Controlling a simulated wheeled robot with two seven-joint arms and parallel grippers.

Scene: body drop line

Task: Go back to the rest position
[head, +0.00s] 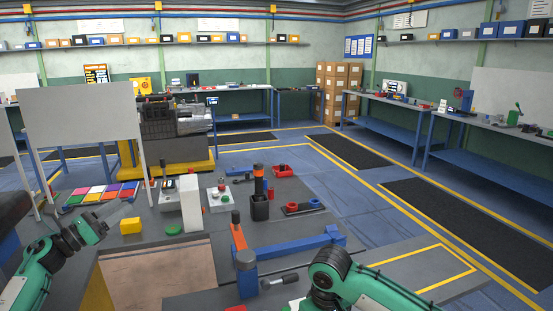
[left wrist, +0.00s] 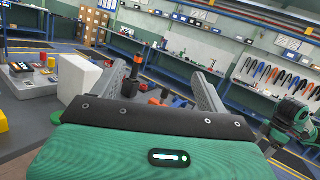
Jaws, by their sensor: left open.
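My left gripper (head: 122,216) is at the left of the head view, above the near left part of the grey workbench. In the left wrist view its two grey fingers (left wrist: 163,88) stand wide apart with nothing between them. My right arm shows only as green links at the bottom of the head view; its gripper is not visible. A yellow block (head: 131,226) sits on the bench just right of my left gripper. A white upright block (head: 191,203) stands further right and also shows in the left wrist view (left wrist: 78,78).
A blue and orange clamp-like frame (head: 300,250) lies on the bench between my arms. A black holder (head: 260,208) with an orange-handled tool stands behind it. Open floor lies to the right.

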